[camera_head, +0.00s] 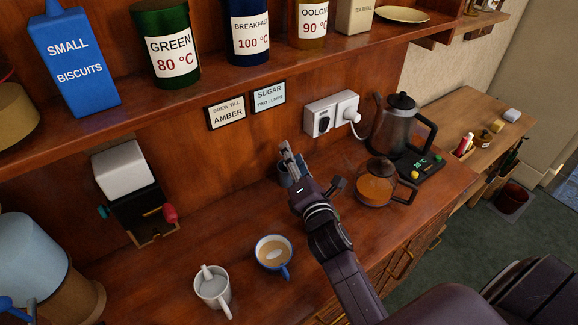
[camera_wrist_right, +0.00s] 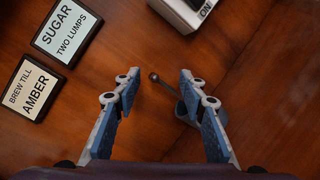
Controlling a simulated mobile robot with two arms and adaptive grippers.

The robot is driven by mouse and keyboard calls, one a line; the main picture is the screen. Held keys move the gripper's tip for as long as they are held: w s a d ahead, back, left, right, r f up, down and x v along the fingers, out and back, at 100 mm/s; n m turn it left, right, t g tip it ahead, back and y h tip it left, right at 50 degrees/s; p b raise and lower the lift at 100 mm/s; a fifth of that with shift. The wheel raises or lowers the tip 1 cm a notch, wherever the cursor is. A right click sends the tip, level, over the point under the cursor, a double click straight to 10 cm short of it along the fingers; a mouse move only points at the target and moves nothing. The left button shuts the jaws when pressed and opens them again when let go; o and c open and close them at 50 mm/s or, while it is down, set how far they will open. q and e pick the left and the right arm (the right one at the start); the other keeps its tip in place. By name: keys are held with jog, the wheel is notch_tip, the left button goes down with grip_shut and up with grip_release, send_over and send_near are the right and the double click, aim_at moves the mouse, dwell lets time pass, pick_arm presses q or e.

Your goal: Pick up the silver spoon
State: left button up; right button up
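A slim dark grey, spoon-like thing (camera_wrist_right: 162,82) shows between the fingers in the right wrist view. In the head view the right gripper (camera_head: 290,158) is over the back of the counter, hiding what lies beneath. My left gripper is not in view.
A glass teapot (camera_head: 373,185) and a kettle (camera_head: 391,133) are right of my gripper. A shelf (camera_head: 225,105) overhangs the back.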

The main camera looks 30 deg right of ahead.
jog(key=shift+c, duration=0.2)
jog(key=shift+s, duration=0.1)
jog(key=c, duration=0.9)
jog(key=shift+c, duration=0.2)
jog(key=shift+r, duration=0.1)
